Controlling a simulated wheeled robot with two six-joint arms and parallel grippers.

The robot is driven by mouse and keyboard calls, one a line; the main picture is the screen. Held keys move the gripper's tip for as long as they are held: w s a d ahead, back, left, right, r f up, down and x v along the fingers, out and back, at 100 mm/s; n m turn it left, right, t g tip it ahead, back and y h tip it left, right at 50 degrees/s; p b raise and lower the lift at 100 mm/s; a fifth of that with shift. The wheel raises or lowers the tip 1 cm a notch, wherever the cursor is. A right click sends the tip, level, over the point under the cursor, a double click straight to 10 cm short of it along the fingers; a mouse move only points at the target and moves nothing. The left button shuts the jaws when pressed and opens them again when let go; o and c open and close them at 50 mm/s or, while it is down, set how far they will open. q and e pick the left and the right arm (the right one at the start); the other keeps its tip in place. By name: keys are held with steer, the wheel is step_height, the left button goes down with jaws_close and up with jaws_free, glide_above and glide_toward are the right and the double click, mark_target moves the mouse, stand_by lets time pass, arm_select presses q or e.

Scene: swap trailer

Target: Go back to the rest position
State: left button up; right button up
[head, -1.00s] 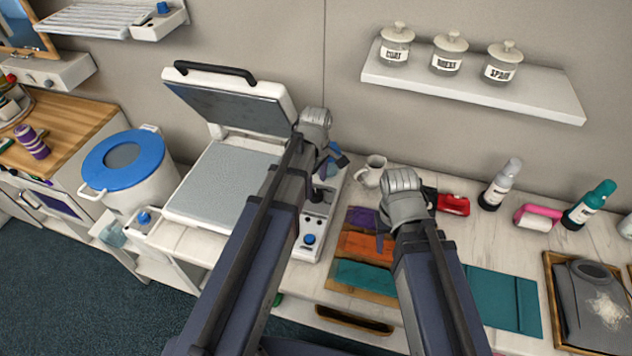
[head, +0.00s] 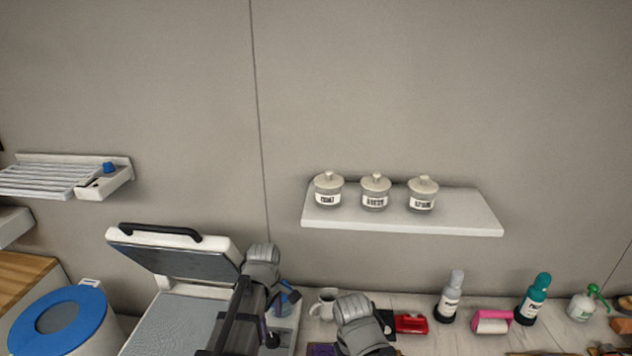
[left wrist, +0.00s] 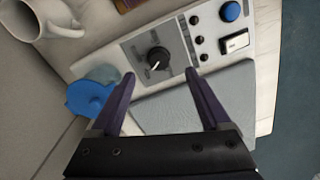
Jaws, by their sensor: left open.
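My left arm rises over the heat press (head: 180,318) in the head view. My left gripper (head: 276,303) is partly hidden behind its wrist there. In the left wrist view, its two purple fingers (left wrist: 160,73) stand apart with nothing between them, above the press's control panel with a black knob (left wrist: 158,58). My right arm's grey wrist (head: 357,322) shows at the bottom centre, in front of the worktop. Its fingers are not clear.
The press lid (head: 175,260) stands open. A white mug (head: 323,305) is near both arms. A blue object (left wrist: 90,97) lies beside the press. A wall shelf (head: 400,222) holds three jars. Bottles and a pink roller (head: 492,321) stand to the right.

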arm_select(q)
steer(key=s+d+f+m+b, duration=0.1)
steer(key=s+d+m, duration=0.4)
steer(key=s+m, duration=0.2)
steer(key=s+d+f+m+y+b, duration=0.1)
steer(key=s+d+m, duration=0.4)
steer(key=m, duration=0.5)
steer(key=shift+s+f+m+b, duration=0.3)
steer(key=shift+s+f+m, duration=0.1)
steer(key=shift+s, duration=0.55)
